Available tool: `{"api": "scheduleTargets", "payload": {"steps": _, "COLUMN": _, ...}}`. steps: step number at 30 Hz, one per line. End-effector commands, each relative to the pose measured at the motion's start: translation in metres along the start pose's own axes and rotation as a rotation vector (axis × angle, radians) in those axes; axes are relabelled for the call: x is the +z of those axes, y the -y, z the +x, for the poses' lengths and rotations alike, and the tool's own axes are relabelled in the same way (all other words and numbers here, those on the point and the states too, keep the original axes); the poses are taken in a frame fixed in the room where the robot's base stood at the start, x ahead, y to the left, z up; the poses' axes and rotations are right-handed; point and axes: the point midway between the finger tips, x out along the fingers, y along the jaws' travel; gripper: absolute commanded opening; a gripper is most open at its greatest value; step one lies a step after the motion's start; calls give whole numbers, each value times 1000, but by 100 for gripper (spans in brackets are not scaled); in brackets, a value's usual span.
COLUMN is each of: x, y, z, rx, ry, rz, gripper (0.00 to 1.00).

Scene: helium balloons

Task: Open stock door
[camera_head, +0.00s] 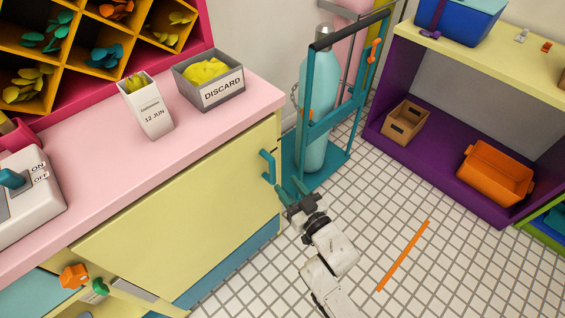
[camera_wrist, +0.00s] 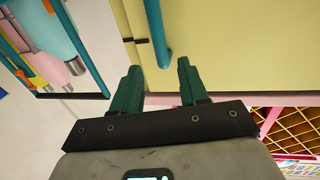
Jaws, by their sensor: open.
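The stock door (camera_head: 185,205) is a pale yellow panel in the front of the pink-topped counter, and it looks shut. Its teal bar handle (camera_head: 267,168) is upright near the door's right edge. My gripper (camera_head: 297,195) is just right of and below the handle in the head view, open and empty. In the wrist view, the door (camera_wrist: 215,45) fills the upper right. The handle (camera_wrist: 158,35) runs down towards the gap between my two green fingers (camera_wrist: 160,75); its end shows near the fingertips. I cannot tell whether they touch it.
A teal cart (camera_head: 318,125) with gas cylinders stands close behind my gripper. A DISCARD box (camera_head: 209,82) and a white carton (camera_head: 147,106) sit on the counter. Purple shelving (camera_head: 440,150) is at right. An orange strip (camera_head: 403,256) lies on otherwise clear tiles.

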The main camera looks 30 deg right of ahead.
Motion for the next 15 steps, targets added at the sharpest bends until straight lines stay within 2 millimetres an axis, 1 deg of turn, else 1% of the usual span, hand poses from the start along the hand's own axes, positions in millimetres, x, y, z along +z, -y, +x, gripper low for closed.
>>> {"api": "scheduleTargets", "payload": {"steps": 1, "x": -1, "y": -1, "z": 10, "rx": 1, "ry": -3, "rz": -1, "gripper": 44}}
{"api": "scheduleTargets", "payload": {"steps": 3, "x": 0, "y": -2, "z": 23, "rx": 2, "ry": -3, "rz": 0, "gripper": 44}}
{"api": "scheduleTargets", "payload": {"steps": 9, "x": 0, "y": -1, "z": 59, "rx": 1, "ry": -2, "rz": -1, "gripper": 44}}
{"api": "scheduleTargets", "payload": {"steps": 12, "x": 0, "y": -1, "z": 72, "rx": 1, "ry": 0, "rz": -1, "gripper": 44}}
{"api": "scheduleTargets", "payload": {"steps": 15, "x": 0, "y": -1, "z": 81, "rx": 2, "ry": 0, "rz": -1, "gripper": 44}}
